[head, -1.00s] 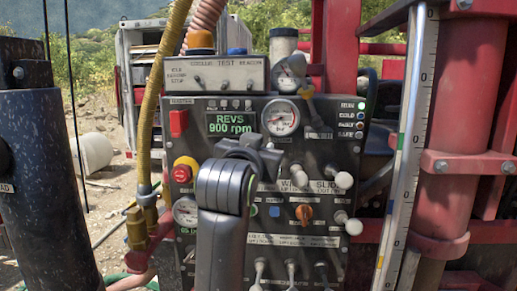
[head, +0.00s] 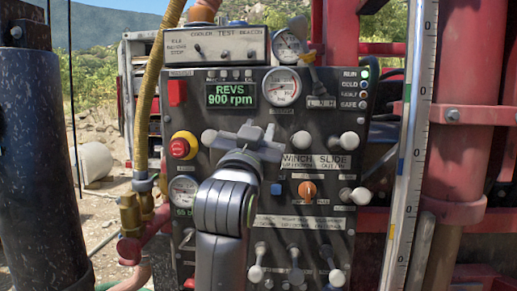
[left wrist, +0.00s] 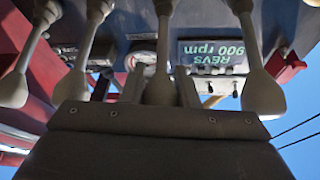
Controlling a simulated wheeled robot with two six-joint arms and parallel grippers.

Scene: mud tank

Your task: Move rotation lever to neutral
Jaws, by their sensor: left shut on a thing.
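The dark control panel (head: 330,110) stands upright ahead of me, with a row of white-knobbed levers across its middle. My left gripper (head: 254,138) is at the second lever from the left and hides most of it. In the left wrist view, which is upside down, this lever's pale knob (left wrist: 160,88) sits between the two fingers of my left gripper (left wrist: 145,88), which is shut on it. The neighbouring knobs (head: 210,138) and (head: 300,140) stand free on either side. I cannot read the held lever's label. My right gripper is not in view.
A red emergency button (head: 180,147) is left of my arm, and an orange knob (head: 307,190) is to its right. More levers (head: 257,272) hang at the panel's bottom. A black cylinder (head: 38,170) is at far left, and a white scale (head: 412,130) at right.

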